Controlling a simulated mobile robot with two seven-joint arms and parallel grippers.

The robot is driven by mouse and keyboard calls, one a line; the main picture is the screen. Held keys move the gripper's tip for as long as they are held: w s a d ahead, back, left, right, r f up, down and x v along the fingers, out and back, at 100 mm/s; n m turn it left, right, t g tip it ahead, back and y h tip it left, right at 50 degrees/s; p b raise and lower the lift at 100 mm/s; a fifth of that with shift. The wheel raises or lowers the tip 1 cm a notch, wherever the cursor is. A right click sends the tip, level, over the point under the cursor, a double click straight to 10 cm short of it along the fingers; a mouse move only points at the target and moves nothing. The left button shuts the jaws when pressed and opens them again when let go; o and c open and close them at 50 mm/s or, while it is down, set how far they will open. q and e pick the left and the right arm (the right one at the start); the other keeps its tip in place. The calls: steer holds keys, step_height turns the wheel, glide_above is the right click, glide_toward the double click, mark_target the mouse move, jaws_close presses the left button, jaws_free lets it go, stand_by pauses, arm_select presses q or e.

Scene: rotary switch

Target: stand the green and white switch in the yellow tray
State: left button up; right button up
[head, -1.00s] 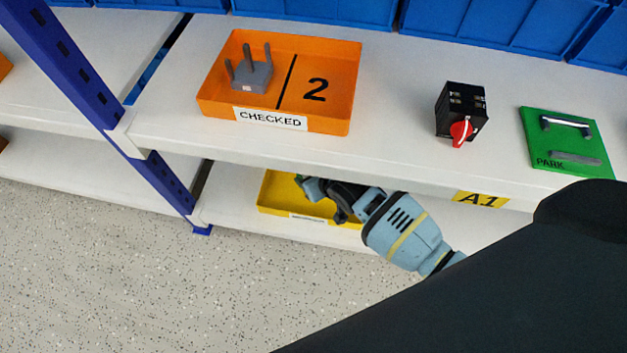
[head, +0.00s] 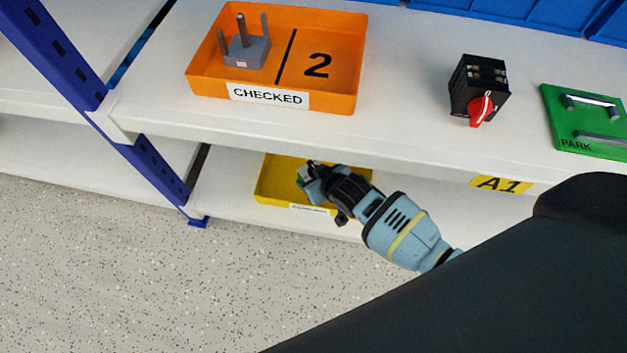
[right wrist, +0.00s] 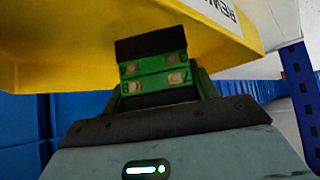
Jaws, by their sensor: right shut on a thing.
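The yellow tray (head: 268,184) sits on the lower shelf in the head view, and its wall fills the top of the right wrist view (right wrist: 60,55). My right gripper (head: 312,172) reaches in from the right over the tray. It is shut on the switch, whose green body with metal terminals (right wrist: 155,75) shows between the fingers in the right wrist view. In the head view only a small green part of the switch (head: 301,178) shows at the fingertips. I cannot tell whether the switch touches the tray floor. My left gripper is not in view.
The upper shelf's edge (head: 400,153) lies just above my right gripper. On that shelf are an orange CHECKED tray (head: 345,85) holding a grey pronged piece (head: 248,52), a black switch with a red knob (head: 478,88) and a green PARK plate (head: 590,130). A blue post (head: 60,55) stands left.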

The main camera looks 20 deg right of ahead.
step_height(320, 180, down, 2)
steer(key=shift+f+b, duration=0.1)
steer(key=shift+b, duration=0.3)
steer(key=o, duration=1.2)
steer(key=shift+f, duration=0.1)
